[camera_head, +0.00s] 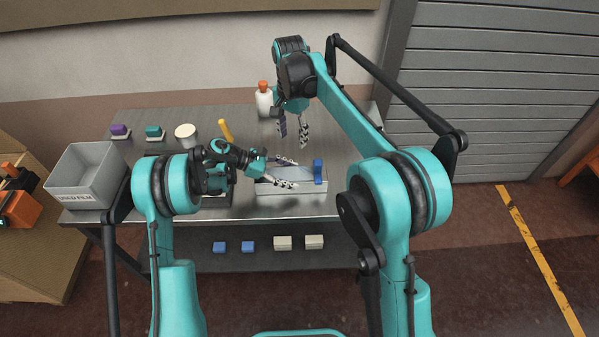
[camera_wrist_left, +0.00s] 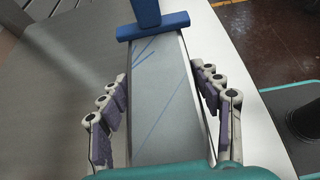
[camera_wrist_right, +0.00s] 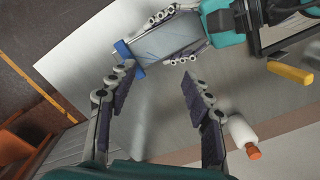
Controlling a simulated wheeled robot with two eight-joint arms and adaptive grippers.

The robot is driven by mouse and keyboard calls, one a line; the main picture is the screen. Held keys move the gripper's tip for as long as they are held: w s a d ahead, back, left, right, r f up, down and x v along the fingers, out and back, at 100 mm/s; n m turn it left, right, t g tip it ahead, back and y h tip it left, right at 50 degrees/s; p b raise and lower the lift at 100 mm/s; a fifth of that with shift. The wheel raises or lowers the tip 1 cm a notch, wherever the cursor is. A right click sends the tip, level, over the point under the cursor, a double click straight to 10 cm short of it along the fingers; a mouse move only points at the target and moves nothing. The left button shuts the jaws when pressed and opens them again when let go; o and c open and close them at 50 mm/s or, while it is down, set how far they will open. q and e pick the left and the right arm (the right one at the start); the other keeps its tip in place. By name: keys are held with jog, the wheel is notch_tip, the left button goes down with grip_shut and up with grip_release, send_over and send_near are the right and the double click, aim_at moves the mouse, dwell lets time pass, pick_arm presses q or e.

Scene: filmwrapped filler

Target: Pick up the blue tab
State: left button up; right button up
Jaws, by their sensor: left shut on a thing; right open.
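The blue tab (camera_head: 318,170) stands upright at the right end of a grey, film-wrapped block (camera_head: 291,174) on the table. In the left wrist view the blue tab (camera_wrist_left: 148,24) is a crosspiece with an upright stem at the block's far end. My left gripper (camera_head: 287,173) has its fingers along both sides of the block (camera_wrist_left: 158,90) and is shut on it, apart from the tab. My right gripper (camera_head: 293,137) is open and empty, behind and above the block. In the right wrist view the blue tab (camera_wrist_right: 123,50) lies beyond the left fingertip.
A white pad (camera_head: 292,187) lies around the block. A bottle with an orange cap (camera_head: 264,101), a yellow handle (camera_head: 226,130), a white jar (camera_head: 186,133) and two small coloured pieces stand behind. A grey bin marked USED FILM (camera_head: 88,175) is at the left. The table's right side is clear.

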aim_at(317, 161)
jog(key=d+f+m+h, duration=0.1)
jog(key=d+f+m, duration=0.1)
jog(key=d+m, duration=0.6)
jog(key=shift+m, duration=0.9)
notch_tip(317, 161, down, 12)
jog(key=shift+a+r, duration=0.1)
jog(key=shift+r, duration=0.15)
jog(key=c, duration=1.1)
